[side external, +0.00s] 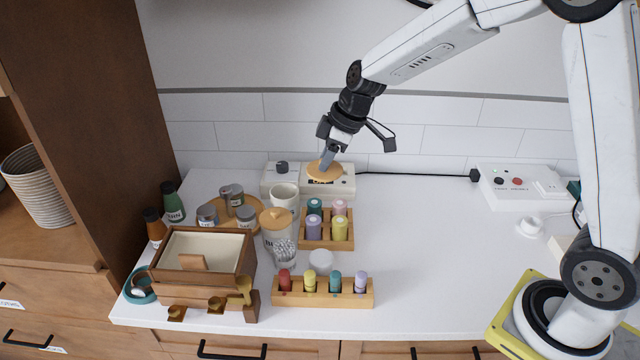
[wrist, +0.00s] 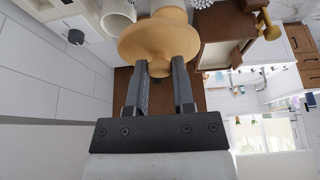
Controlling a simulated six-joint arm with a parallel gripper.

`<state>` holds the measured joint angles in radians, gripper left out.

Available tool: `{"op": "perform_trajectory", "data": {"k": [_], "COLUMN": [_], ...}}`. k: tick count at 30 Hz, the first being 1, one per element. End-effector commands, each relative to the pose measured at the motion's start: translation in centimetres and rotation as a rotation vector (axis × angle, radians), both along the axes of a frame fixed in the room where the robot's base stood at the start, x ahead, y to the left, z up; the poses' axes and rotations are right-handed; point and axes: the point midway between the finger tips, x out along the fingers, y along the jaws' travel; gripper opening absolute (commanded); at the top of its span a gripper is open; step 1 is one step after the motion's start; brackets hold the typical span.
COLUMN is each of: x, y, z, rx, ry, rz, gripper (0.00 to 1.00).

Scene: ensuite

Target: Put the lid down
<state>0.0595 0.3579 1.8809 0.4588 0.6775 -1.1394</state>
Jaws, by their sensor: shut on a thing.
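My gripper (side external: 324,163) is shut on the knob of a round light-wood lid (side external: 328,174). The lid hangs in front of the white device at the back of the counter, and the gap below it is hard to judge. In the wrist view the lid (wrist: 150,38) sits beyond both fingertips (wrist: 158,66), with its knob between them. A clear jar (side external: 284,252) of cotton swabs stands left of centre on the counter, with a wooden knobbed top (side external: 274,217) showing at its mouth. An open white cup (side external: 285,194) stands behind it.
A wooden box (side external: 203,262), a round tray of small jars (side external: 240,215), two bottle racks (side external: 327,240) (side external: 322,292) and a small white round item (side external: 321,260) crowd the left half. The white device (side external: 343,190) is at the wall. The counter's right middle (side external: 430,250) is clear.

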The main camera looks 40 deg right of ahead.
Motion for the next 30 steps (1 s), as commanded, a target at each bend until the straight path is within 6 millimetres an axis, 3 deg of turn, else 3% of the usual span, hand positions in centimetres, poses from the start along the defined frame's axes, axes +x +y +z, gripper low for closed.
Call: {"op": "perform_trajectory", "data": {"k": [8,21,30], "x": [-0.7,-4.5,-6.7], "y": [-0.3,-1.8,-2.1], "z": [-1.1,-5.7,-7.8], "rx": [-0.001,-0.015,-0.016], "ry": [0.003,0.014,0.007], "rz": [-0.075,-0.446,-0.629], "gripper": [0.0,0.0,0.0]}}
